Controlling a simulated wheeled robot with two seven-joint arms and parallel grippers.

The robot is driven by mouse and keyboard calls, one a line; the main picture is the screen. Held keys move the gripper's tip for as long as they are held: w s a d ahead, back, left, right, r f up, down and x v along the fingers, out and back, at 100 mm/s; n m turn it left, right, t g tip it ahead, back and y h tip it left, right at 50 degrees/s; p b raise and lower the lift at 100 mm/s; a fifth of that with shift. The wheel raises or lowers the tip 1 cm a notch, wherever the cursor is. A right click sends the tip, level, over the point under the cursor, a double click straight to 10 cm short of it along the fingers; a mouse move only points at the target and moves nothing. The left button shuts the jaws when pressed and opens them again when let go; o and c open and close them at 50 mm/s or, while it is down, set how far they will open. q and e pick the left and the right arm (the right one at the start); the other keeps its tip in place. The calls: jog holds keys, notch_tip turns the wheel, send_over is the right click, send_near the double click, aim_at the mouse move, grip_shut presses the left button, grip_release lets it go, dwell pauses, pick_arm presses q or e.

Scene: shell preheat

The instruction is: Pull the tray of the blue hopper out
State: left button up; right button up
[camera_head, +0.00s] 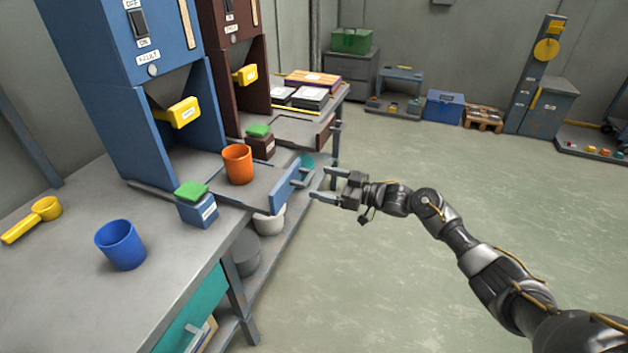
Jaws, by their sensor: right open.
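The blue hopper (131,85) stands on the bench at the left, with a yellow handle (178,112) on its chute. Its grey tray (262,187) lies at its foot and reaches to the bench's right edge. The tray has a blue front panel (284,191) with a small grey handle (300,179). An orange cup (238,164) stands upright on the tray. My right gripper (319,184) is open and empty, just right of the tray handle, with its fingers pointing left at it. I cannot tell whether they touch the handle. My left gripper is out of view.
A blue box with a green top (196,204), a blue cup (121,245) and a yellow scoop (34,218) are on the bench (140,300). A brown hopper (232,65) with its own tray stands behind. The floor (410,260) right of the bench is clear.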

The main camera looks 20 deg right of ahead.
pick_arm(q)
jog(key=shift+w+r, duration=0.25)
pick_arm(e)
jog(key=v, duration=0.6)
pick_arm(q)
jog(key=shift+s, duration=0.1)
pick_arm(e)
jog(key=shift+s, duration=0.1)
